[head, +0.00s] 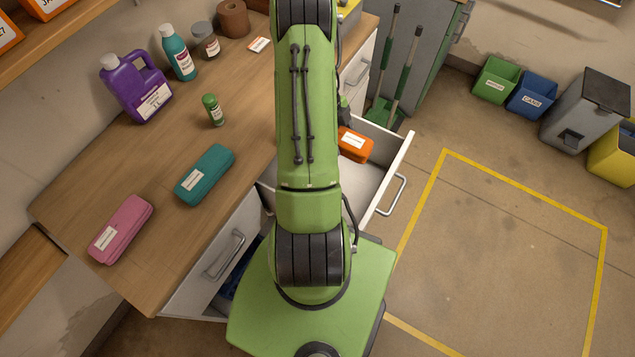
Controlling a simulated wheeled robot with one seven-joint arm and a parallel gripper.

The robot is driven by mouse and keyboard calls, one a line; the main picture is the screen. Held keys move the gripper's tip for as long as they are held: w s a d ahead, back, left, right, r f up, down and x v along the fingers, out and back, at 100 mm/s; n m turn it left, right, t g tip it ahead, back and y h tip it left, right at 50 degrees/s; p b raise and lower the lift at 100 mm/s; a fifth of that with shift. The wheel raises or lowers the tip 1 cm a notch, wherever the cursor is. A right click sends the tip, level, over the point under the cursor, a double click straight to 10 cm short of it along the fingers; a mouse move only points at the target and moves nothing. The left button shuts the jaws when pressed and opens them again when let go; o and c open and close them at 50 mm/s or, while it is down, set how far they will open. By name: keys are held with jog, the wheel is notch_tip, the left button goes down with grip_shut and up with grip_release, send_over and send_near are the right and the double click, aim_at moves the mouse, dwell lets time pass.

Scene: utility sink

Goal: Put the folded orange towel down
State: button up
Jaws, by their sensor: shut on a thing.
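The folded orange towel (355,145), with a white label on top, shows just right of my green arm. It is over or in the open white drawer (378,186); I cannot tell whether it touches the drawer bottom. My gripper (345,116) shows only as a small dark part at the towel's back left edge, shut on the towel. My arm hides the fingertips and the towel's left end.
On the wooden counter (150,190) lie a teal folded towel (206,174) and a pink one (120,230). A green-capped bottle (213,110), purple jug (136,87) and teal bottle (178,53) stand behind. Brooms (402,75) lean beyond the drawer. The yellow-marked floor (505,255) is clear.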

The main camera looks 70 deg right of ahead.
notch_tip(320, 180, down, 29)
jog(key=b, duration=2.1)
jog(key=shift+f, duration=0.15)
jog(key=shift+s, duration=0.1)
jog(key=o, duration=1.2)
jog(key=shift+b, duration=0.35)
jog(key=p+v, duration=0.3)
jog(key=v, duration=0.9)
jog(key=shift+d, duration=0.1)
